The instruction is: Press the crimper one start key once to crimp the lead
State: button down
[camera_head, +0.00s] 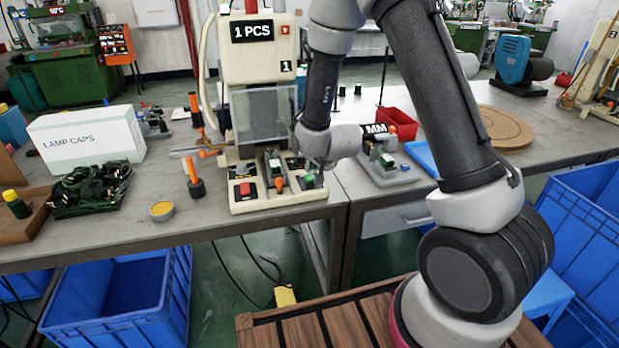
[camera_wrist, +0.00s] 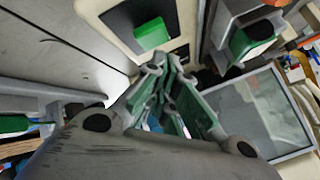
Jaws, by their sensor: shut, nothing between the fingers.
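Crimper one (camera_head: 258,60) is a cream machine with a "1 PCS" display and a "1" label, standing on the bench. Its base holds a red key (camera_head: 245,190) at the left and a green key (camera_head: 308,181) at the right. The green key also shows in the wrist view (camera_wrist: 152,35), on a black panel. My gripper (camera_head: 312,166) is just above the green key's side of the base, partly hidden by my wrist. In the wrist view my gripper (camera_wrist: 168,62) is shut and empty, its tips close beside the green key, with no contact visible.
A clear guard (camera_head: 265,115) hangs in front of the crimper, above the middle tooling (camera_head: 273,165). An orange-handled tool (camera_head: 193,178) stands left of the base. A second device marked "MM" (camera_head: 385,168) and a red bin (camera_head: 398,122) sit to the right.

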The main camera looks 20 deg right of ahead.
jog(key=shift+r, duration=2.55)
jog(key=s+f+n+g, duration=0.2)
jog(key=s+n+g, duration=0.45)
jog(key=s, duration=0.65)
jog(key=s+d+r, duration=0.4)
jog(key=s+r, duration=0.3)
jog(key=s+d+r+n+t, duration=0.1)
jog(key=s+d+r, duration=0.4)
jog(key=s+r, duration=0.2)
jog(key=s+d+r+h, duration=0.1)
jog(key=s+d+r, duration=0.3)
jog(key=s+r, duration=0.3)
jog(key=shift+d+r+t, duration=0.35)
jog(key=shift+d+r, duration=0.05)
jog(key=shift+r, duration=0.4)
